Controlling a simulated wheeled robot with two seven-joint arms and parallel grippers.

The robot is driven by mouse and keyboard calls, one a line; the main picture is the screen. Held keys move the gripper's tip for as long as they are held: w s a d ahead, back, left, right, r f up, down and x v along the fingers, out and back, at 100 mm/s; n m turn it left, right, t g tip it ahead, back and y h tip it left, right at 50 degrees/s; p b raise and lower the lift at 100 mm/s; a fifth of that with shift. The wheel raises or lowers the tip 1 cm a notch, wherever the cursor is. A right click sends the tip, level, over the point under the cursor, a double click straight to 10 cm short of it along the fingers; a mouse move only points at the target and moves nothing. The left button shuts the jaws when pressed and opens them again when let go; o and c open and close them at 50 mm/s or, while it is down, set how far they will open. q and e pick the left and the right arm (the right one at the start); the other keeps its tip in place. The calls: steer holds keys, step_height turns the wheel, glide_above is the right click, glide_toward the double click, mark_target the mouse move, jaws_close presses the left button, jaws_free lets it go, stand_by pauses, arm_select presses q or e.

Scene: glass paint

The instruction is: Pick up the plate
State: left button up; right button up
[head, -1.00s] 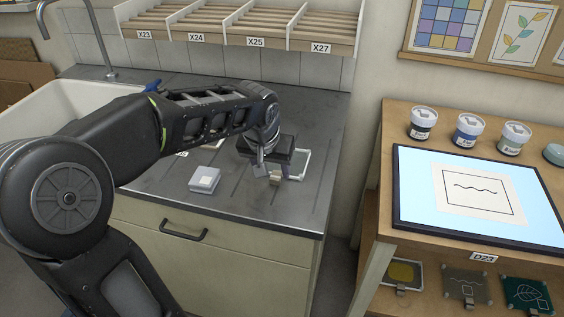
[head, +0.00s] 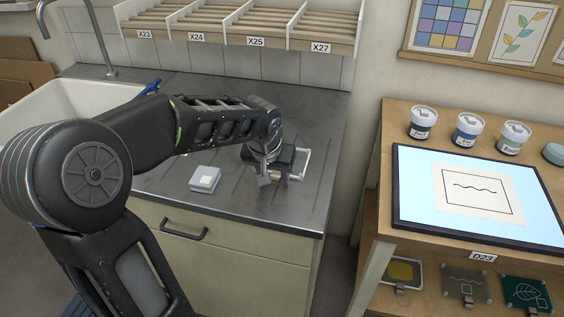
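A clear plate with a pale greenish-white rim (head: 304,164) lies on the dark metal counter, near its right end. My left gripper (head: 276,179) is low over the plate's left part and hides much of it. A small tan piece shows between or just behind its fingers; I cannot tell whether the fingers touch it or are closed on it. My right gripper is not in view.
A small light grey box (head: 205,179) sits on the counter (head: 235,209) left of the gripper. A sink (head: 75,100) is at left. A wooden shelf unit at right holds a lit panel (head: 530,205), paint jars (head: 467,130) and several plates below.

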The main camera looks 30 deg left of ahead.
arm_select(q)
jaws_close()
stand_by(0.3)
steer(key=shift+r, duration=0.1)
step_height(320, 180, up, 10)
stand_by(0.7)
stand_by(0.5)
